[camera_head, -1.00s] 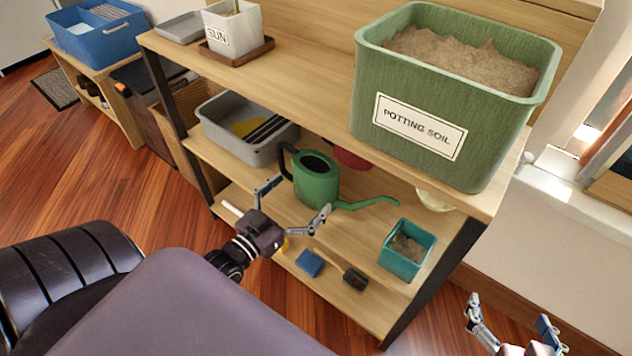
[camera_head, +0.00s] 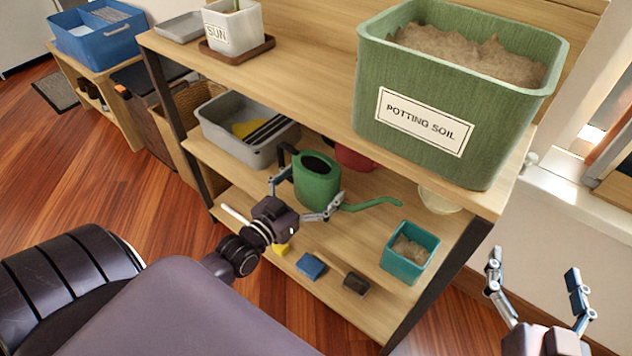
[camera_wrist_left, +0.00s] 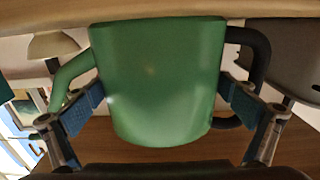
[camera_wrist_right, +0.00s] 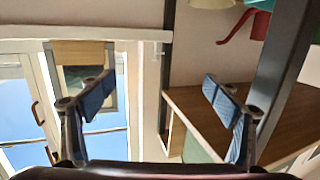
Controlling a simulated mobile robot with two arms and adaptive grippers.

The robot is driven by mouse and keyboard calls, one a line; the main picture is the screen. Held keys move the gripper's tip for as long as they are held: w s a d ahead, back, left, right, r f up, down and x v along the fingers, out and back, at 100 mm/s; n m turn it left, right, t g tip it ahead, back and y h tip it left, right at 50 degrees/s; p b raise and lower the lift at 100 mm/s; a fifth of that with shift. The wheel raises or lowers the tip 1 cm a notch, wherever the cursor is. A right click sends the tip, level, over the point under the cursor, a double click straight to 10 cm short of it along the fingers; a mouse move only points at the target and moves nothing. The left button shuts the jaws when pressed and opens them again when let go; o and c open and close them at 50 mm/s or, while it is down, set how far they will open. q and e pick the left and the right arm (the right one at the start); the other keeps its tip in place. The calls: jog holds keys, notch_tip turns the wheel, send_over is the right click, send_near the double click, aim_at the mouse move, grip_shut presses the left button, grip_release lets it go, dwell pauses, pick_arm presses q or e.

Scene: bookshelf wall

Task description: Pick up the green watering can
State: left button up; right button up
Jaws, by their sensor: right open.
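The green watering can (camera_head: 317,180) stands on the middle shelf, its black handle at the left and its thin spout reaching right. It fills the middle of the left wrist view (camera_wrist_left: 158,85). My left gripper (camera_head: 302,198) is open in front of it, with one finger on each side of the can body. In the left wrist view the finger pads are very close to the can's sides; I cannot tell whether they touch. My right gripper (camera_head: 533,285) is open and empty, off to the right of the shelf.
The shelf board (camera_head: 345,103) above carries a large potting soil box (camera_head: 430,110). Below are a teal pot (camera_head: 408,252) and a blue sponge (camera_head: 311,266).

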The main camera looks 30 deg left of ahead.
pick_arm(q)
jog(key=c, duration=0.8)
jog(key=shift+r, duration=0.15)
jog(key=shift+r, duration=0.1)
